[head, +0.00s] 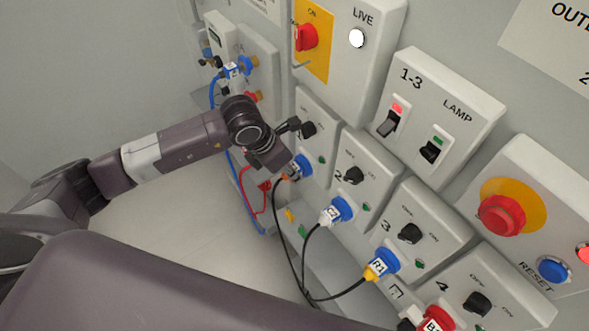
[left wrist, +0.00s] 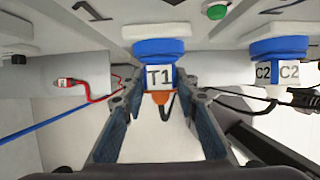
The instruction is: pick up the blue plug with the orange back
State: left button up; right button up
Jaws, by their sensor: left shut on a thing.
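The blue plug with the orange back (left wrist: 160,78) carries a white T1 label in the left wrist view. Its blue front meets the socket below station 1, and its orange back points down with a dark cable off to the right. In the head view its blue part (head: 303,164) shows beside my gripper. My left gripper (head: 282,163) has one finger on each side of the labelled body and is shut on it. It also shows in the left wrist view (left wrist: 161,88). My right gripper is out of view.
A blue plug with a white back (head: 336,211) labelled C2 sits to the right, also in the left wrist view (left wrist: 279,66). Further along are a blue plug with a yellow back (head: 382,264) and a red plug (head: 437,318). Rotary switches (head: 354,175) stand out above. Cables hang below.

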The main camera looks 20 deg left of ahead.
pick_arm(q)
jog(key=c, duration=0.3)
jog(key=shift+r, duration=0.15)
jog(key=shift+c, duration=0.2)
jog(key=shift+s+a+r+b, duration=0.15)
jog(key=shift+a+r+b, duration=0.2)
jog(key=shift+b, duration=0.2)
grip_shut()
jog(key=s+a+r+b, duration=0.5)
jog(key=s+a+r, duration=0.2)
jog(key=s, duration=0.3)
jog(key=shift+s+a, duration=0.35)
jog(key=shift+a, duration=0.1)
jog(key=o, duration=0.6)
grip_release()
grip_shut()
